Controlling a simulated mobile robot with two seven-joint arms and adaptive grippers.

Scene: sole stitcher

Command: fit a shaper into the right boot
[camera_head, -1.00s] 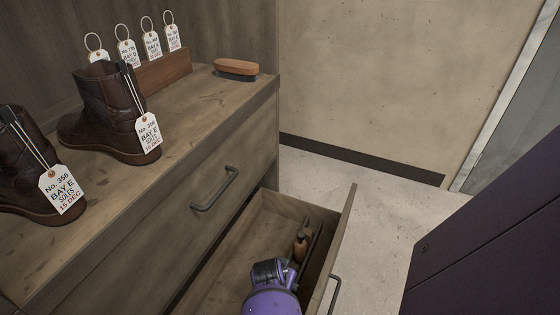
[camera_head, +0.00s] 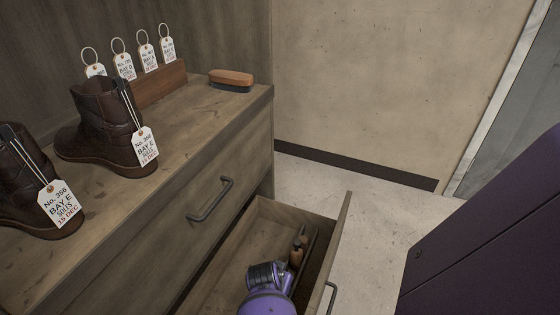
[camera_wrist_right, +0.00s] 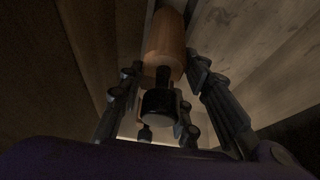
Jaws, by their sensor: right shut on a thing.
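Two dark brown boots stand on the wooden counter, the right one (camera_head: 103,135) farther back and the left one (camera_head: 25,190) partly cut off by the frame edge. Each has a white tag hanging on its side. My right gripper (camera_wrist_right: 164,72) is down inside the open drawer, its fingers on both sides of a wooden shaper (camera_wrist_right: 168,42) with a black knob, and is shut on it. The shaper also shows in the head view (camera_head: 296,257), partly hidden by the gripper. The inside of the boots is hidden. My left gripper is out of view.
The open drawer (camera_head: 225,283) juts out below the counter (camera_head: 190,120). A brush (camera_head: 231,79) lies near the counter's right end. A wooden block (camera_head: 160,84) with several tags stands at the back. The counter between boots and brush is clear.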

